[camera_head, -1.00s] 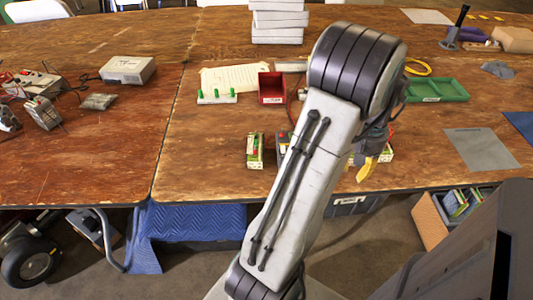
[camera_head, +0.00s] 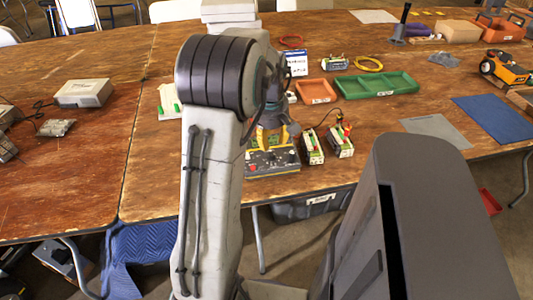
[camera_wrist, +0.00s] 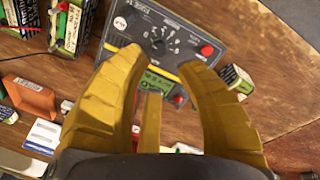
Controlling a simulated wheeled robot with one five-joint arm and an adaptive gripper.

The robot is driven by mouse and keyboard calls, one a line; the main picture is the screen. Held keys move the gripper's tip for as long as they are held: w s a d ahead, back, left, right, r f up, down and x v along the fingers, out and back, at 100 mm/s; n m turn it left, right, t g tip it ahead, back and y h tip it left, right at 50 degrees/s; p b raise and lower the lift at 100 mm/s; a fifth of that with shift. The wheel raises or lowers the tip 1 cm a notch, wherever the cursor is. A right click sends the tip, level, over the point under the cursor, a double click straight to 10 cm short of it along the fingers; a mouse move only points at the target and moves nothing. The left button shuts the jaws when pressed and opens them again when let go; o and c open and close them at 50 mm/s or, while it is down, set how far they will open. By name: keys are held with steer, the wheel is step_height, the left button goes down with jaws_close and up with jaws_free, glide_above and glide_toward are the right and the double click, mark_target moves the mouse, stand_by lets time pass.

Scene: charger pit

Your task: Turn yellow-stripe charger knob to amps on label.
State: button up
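The dark grey charger (camera_head: 272,163) with a yellow stripe sits near the front edge of the table, below my gripper (camera_head: 268,140).
Battery packs (camera_head: 312,147) with green labels stand right of the charger. Grey (camera_head: 437,130) and blue (camera_head: 495,117) mats lie to the right. Bare wood is left of the charger.

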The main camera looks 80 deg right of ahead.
mark_target(272, 154)
steer(key=n, duration=0.3)
steer(key=shift+f+n, duration=0.2)
steer(key=shift+n, duration=0.2)
steer(key=shift+s+d+f, duration=0.1)
steer(key=shift+d+f, duration=0.1)
steer(key=shift+f, duration=0.95)
steer(key=shift+d+f, duration=0.2)
steer(key=shift+f, duration=0.9)
steer(key=shift+s+d+f, duration=0.1)
steer(key=shift+d+f, duration=0.1)
steer(key=shift+f, duration=0.95)
steer(key=shift+o, duration=0.2)
steer(key=shift+w, duration=0.1)
jaws_close()
